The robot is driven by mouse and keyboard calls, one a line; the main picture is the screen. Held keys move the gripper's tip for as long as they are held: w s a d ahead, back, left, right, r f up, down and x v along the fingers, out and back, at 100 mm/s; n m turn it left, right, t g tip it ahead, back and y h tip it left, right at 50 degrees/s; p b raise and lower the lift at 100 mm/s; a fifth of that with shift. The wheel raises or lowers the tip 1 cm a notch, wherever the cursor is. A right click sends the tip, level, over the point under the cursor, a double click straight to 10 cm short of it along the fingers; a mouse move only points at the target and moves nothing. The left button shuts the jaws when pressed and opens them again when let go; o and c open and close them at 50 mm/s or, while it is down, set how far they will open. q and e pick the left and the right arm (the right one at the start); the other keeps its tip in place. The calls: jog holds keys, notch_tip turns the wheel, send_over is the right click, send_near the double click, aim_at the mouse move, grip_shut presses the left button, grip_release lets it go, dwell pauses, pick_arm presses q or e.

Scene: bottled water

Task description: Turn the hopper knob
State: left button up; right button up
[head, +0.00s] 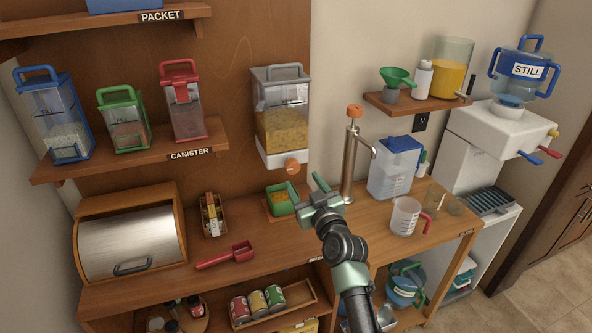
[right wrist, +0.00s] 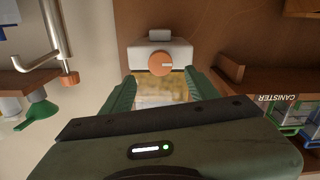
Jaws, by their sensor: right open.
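The hopper (head: 282,125) hangs on the wooden wall panel, clear-sided with a grey lid and white base, holding yellow grains. Its round orange knob (head: 292,168) is on the front of the base. In the right wrist view the knob (right wrist: 160,64) shows ahead of the fingertips, roughly centred between them, with a pale mark on its face. My right gripper (head: 306,187) is open and empty, just below and to the right of the knob in the head view. Its green fingers also show in the right wrist view (right wrist: 160,85), apart from the knob. My left gripper is out of view.
A green container (head: 279,203) with yellow contents stands under the hopper. A metal dispenser post (head: 351,160) with an orange top rises close right of my gripper. The canister shelf (head: 135,163) is left. A red scoop (head: 225,256) and measuring jug (head: 404,217) are on the counter.

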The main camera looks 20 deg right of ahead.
aim_at(294, 168)
jog(key=w+b, duration=0.1)
jog(key=w, duration=0.2)
jog(key=w+b, duration=0.2)
jog(key=w, duration=0.2)
jog(key=shift+a+f+b, duration=0.15)
jog(key=shift+b, duration=0.15)
jog(key=shift+w, duration=0.25)
grip_shut()
